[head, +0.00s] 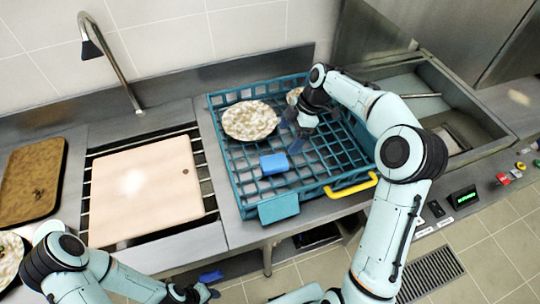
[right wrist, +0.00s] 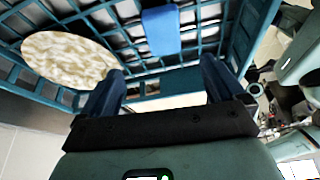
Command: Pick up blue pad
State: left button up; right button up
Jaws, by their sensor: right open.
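The blue pad (head: 273,163) is a small bright blue block lying in the teal wire rack (head: 243,194), below and right of a mottled plate (head: 250,121). In the right wrist view the pad (right wrist: 161,31) shows beyond the fingers, between them and apart from both. My right gripper (head: 293,131) is over the rack, to the upper right of the pad, open and empty. Its two dark blue fingers (right wrist: 161,70) are spread in the right wrist view. My left gripper (head: 208,286) is low at the front edge, away from the rack; its jaws are too small to read.
A pale cutting board (head: 140,190) lies on bars left of the rack, with a brown tray (head: 30,180) further left. A yellow handle (head: 351,186) is at the rack's front right. A tap (head: 108,60) stands behind. A sink (head: 440,110) is at right.

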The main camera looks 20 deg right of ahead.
send_over(275, 161)
jog(key=d, duration=0.2)
jog(key=f, duration=0.6)
jog(key=shift+s+d, duration=0.2)
jog(key=shift+x, duration=2.95)
jog(key=c, duration=1.1)
